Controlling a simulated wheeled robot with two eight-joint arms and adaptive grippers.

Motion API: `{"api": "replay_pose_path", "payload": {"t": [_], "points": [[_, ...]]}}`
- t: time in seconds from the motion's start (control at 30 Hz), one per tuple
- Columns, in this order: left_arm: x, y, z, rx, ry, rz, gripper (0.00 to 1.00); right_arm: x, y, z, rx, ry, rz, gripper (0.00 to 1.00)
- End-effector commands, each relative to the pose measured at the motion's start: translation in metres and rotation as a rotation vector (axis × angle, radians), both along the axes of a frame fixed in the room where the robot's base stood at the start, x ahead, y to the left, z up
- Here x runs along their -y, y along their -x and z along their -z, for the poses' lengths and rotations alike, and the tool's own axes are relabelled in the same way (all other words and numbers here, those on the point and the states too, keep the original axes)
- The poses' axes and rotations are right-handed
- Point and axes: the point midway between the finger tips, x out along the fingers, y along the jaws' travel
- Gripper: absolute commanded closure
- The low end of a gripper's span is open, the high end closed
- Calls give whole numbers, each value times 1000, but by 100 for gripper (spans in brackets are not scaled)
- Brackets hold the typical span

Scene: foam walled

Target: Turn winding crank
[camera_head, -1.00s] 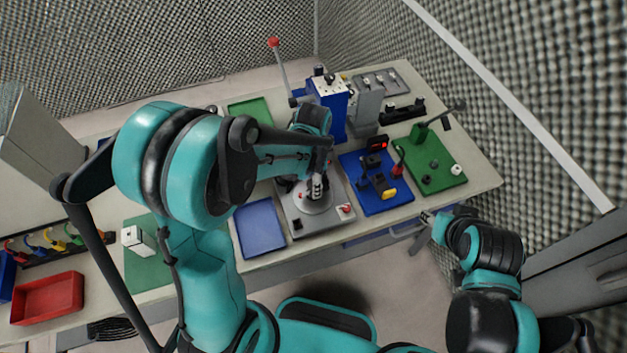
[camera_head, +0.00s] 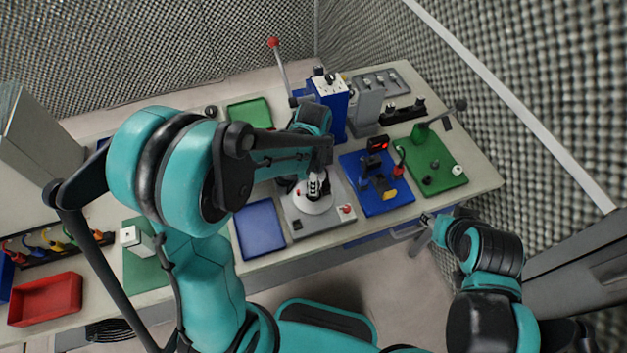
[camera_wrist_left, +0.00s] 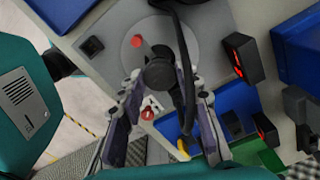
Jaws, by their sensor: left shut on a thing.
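The winding crank station is a grey plate (camera_head: 294,214) with a light round disc (camera_head: 314,206) near the middle of the bench. In the left wrist view the disc (camera_wrist_left: 183,38) carries a small red knob (camera_wrist_left: 137,41) and a dark round crank handle (camera_wrist_left: 160,73). My left gripper (camera_head: 315,186) comes down over the disc from above. In the left wrist view its fingers (camera_wrist_left: 160,103) are closed in on both sides of the handle; the exact contact is partly hidden. My right gripper (camera_head: 424,217) is at the bench's front edge, away from the crank; its jaw opening is too small to read.
An empty blue tray (camera_head: 260,229) lies left of the station. A blue board (camera_head: 391,204) with black fixtures and a green board (camera_head: 437,178) lie right. A blue block with a red-tipped lever (camera_head: 274,43) stands behind. A red bin (camera_head: 45,300) sits at far left.

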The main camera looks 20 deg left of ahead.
Motion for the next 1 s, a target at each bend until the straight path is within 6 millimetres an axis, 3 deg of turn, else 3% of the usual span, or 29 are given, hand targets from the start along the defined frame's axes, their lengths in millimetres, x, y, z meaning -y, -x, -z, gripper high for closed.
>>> {"api": "replay_pose_path", "payload": {"t": [0.1, 0.13, 0.2, 0.6, 1.0], "points": [[0, 0, 0, 0, 0, -1, 95, 0, 0, 0, 0, 0, 0, 60], [0, 0, 0, 0, 0, -1, 61, 0, 0, 0, 0, 0, 0, 60], [0, 0, 0, 0, 0, -2, 45, 0, 0, 0, 0, 0, 0, 60], [0, 0, -7, 0, 0, -2, 45, 0, 0, 0, 0, 0, 0, 60], [0, 0, -87, 0, 0, -2, 45, 0, 0, 0, 0, 0, 0, 60]]}}
